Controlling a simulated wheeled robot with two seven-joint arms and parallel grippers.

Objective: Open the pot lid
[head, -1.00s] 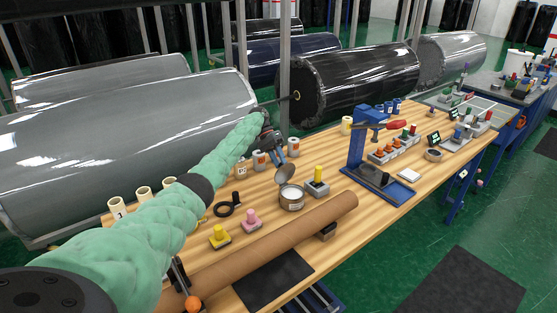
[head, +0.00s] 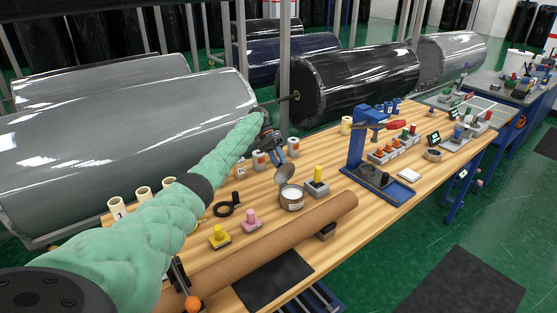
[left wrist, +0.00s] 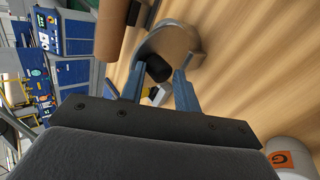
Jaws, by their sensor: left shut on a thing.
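The pot (head: 291,199) is a small, pale round container on the wooden table. Its lid (head: 284,174) is a grey metal disc, tilted up at the pot's back rim, so the pot's pale inside shows. My left gripper (head: 277,156) is just behind the lid. In the left wrist view, my left gripper (left wrist: 158,82) has its blue fingers shut on the black knob (left wrist: 158,68) of the lid (left wrist: 180,45). Whether the lid still touches the rim is hard to tell. My right gripper is not in view.
A long brown roll (head: 275,240) lies in front. A blue press (head: 365,150) stands farther right. Labelled jars (head: 259,160) stand behind.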

